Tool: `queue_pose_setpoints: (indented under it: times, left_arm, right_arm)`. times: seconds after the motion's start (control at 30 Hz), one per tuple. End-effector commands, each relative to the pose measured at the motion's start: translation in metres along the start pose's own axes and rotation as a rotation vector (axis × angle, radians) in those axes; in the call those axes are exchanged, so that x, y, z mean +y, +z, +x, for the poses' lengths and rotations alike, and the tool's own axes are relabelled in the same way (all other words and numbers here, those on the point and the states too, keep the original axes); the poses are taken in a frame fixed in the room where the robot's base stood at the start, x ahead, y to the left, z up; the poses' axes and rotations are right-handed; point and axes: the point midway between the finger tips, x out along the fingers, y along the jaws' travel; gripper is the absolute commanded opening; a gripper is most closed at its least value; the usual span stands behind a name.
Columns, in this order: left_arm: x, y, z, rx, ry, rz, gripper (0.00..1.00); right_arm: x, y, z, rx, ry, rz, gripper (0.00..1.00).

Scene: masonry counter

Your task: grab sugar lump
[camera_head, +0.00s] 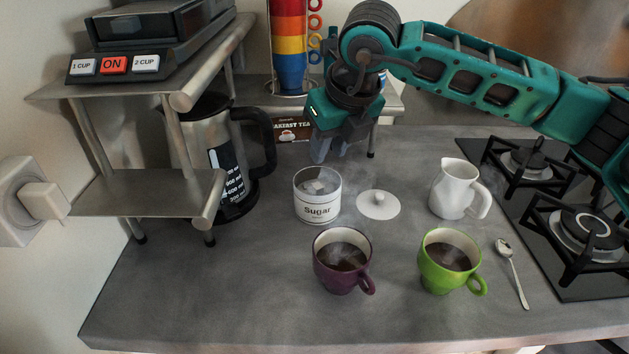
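White sugar lumps (318,186) lie inside an open white pot (317,211) labelled "Sugar" in the middle of the counter. The pot's white lid (378,204) lies on the counter to its right. My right gripper (330,152) points down above and slightly behind the pot, apart from it. Its grey fingers are partly visible, and I cannot tell how far apart they are. No lump shows in it. My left gripper is not in view.
A purple mug (342,261) and a green mug (449,262) of dark drink stand in front. A white jug (456,190), spoon (513,275) and stove (572,228) are on the right. A metal shelf (150,195) and kettle (221,160) stand left. The front-left counter is clear.

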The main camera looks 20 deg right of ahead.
Motion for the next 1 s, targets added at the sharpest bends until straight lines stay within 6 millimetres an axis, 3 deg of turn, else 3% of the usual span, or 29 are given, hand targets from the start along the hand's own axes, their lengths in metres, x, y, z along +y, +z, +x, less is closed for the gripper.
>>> queue_pose_setpoints:
  times: [0.2, 0.47, 0.7, 1.0]
  left_arm:
    - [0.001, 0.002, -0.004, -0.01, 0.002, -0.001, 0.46]
    - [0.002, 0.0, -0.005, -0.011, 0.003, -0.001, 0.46]
    - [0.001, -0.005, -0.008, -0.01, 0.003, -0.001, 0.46]
    - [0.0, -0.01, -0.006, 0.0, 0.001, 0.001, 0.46]
  right_arm:
    - [0.001, 0.0, 0.04, 0.003, 0.001, 0.001, 0.31]
    - [-0.001, 0.001, 0.06, 0.003, 0.0, 0.0, 0.31]
    - [-0.003, 0.002, 0.096, 0.003, 0.001, 0.0, 0.31]
    - [-0.003, 0.002, 0.104, 0.001, 0.002, -0.001, 0.31]
